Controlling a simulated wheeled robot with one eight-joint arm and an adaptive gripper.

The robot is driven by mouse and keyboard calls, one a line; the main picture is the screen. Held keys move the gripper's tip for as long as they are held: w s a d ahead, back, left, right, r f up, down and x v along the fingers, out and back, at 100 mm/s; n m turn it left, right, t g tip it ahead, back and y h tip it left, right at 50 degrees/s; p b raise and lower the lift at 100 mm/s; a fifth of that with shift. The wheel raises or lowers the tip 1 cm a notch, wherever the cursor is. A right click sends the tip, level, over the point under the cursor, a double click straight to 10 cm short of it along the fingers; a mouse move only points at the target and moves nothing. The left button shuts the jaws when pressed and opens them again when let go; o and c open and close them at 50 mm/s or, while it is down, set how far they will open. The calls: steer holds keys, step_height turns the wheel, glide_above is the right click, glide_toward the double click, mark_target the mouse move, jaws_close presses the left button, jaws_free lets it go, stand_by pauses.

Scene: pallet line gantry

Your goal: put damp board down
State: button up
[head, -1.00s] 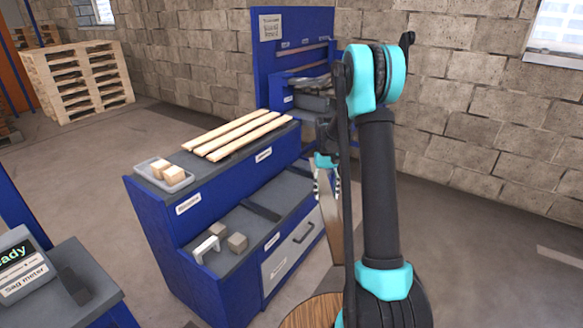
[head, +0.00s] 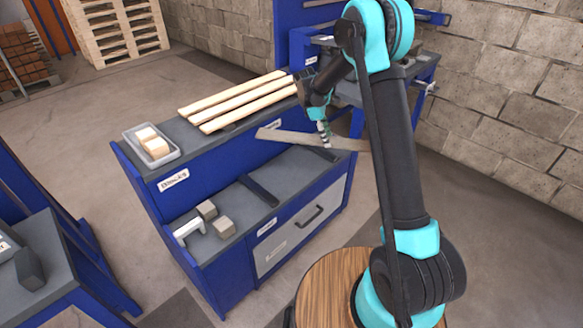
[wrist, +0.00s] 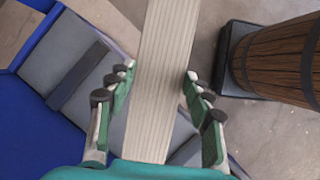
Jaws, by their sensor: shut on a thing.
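A greyish board (head: 285,137), duller than the pale boards on the bench, is held in my gripper (head: 325,143). It lies nearly level in the head view, above the far part of the lower grey shelf (head: 238,210). In the wrist view the board (wrist: 162,65) runs lengthwise between the fingers of my gripper (wrist: 158,98). Two dark bars lie across the lower shelf: the near one (head: 258,190) is clear, and the far one (head: 322,154) sits just below the board. The board appears to be above the shelf; the exact gap cannot be told.
Three pale boards (head: 240,103) lie on the upper shelf beside a grey tray (head: 172,158) with wooden blocks. A blue workstation (head: 300,20) stands behind.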

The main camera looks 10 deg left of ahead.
mark_target(296, 133)
steer(key=a+n+t, duration=0.1)
steer(key=a+n, duration=0.2)
steer(key=a, duration=0.1)
steer(key=w+a+n+t+y, duration=0.1)
steer(key=a+n, duration=0.3)
steer(key=w+a+r+n+t, duration=0.1)
steer(key=a+n+t, duration=0.1)
steer(key=a+n, duration=0.2)
steer(key=shift+w+a+y, duration=0.25)
steer(key=shift+a+y, duration=0.15)
steer(key=shift+a, duration=0.1)
steer(key=shift+a+f, duration=0.2)
steer(key=shift+f, duration=0.05)
step_height(296, 133, down, 19)
steer(key=shift+f, duration=0.2)
steer(key=o, duration=1.5)
steer(key=shift+r, duration=0.1)
